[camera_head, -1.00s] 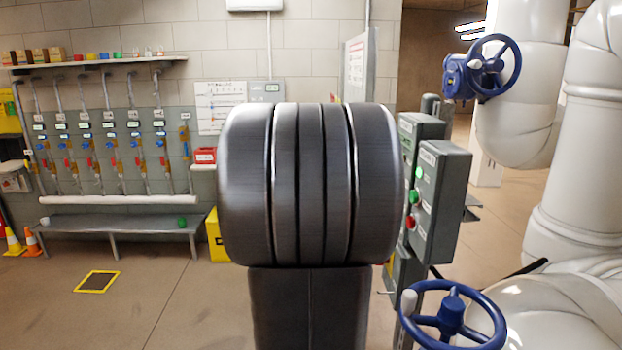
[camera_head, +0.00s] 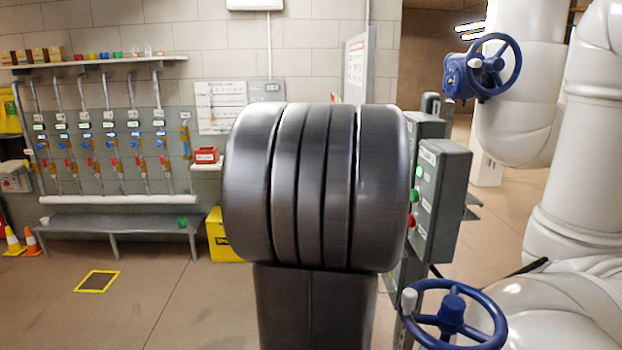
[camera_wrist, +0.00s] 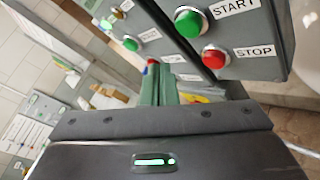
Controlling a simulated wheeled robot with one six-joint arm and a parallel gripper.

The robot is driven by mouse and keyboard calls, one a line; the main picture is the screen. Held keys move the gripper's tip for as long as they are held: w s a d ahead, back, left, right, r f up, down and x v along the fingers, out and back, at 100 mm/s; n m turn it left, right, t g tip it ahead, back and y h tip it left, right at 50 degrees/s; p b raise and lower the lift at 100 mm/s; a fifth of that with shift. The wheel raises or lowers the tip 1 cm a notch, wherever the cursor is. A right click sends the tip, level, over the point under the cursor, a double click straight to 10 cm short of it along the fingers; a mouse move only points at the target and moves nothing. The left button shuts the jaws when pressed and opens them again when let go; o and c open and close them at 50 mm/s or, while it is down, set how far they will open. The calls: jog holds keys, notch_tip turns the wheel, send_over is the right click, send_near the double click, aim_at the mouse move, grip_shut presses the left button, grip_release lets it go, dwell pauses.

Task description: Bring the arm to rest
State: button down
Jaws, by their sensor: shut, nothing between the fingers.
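My arm (camera_head: 316,190) fills the middle of the head view as a dark, banded joint above a dark upright link, and it hides what lies behind. My gripper (camera_wrist: 164,72) shows in the wrist view beyond its dark housing (camera_wrist: 165,140), which has a small green light. Its narrow greenish fingers look together, with nothing seen between them. The head view does not show my gripper.
A grey control box (camera_head: 440,200) stands just right of my arm; its green START button (camera_wrist: 190,22) and red STOP button (camera_wrist: 214,57) are in the wrist view. Blue handwheels (camera_head: 452,315) and white pipes (camera_head: 580,150) are at right.

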jog(key=b, duration=0.2)
jog(key=shift+d+f+b, duration=0.15)
jog(key=shift+f+b, duration=0.1)
jog(key=shift+b, duration=0.05)
jog(key=p, duration=0.4)
jog(key=shift+r, duration=0.4)
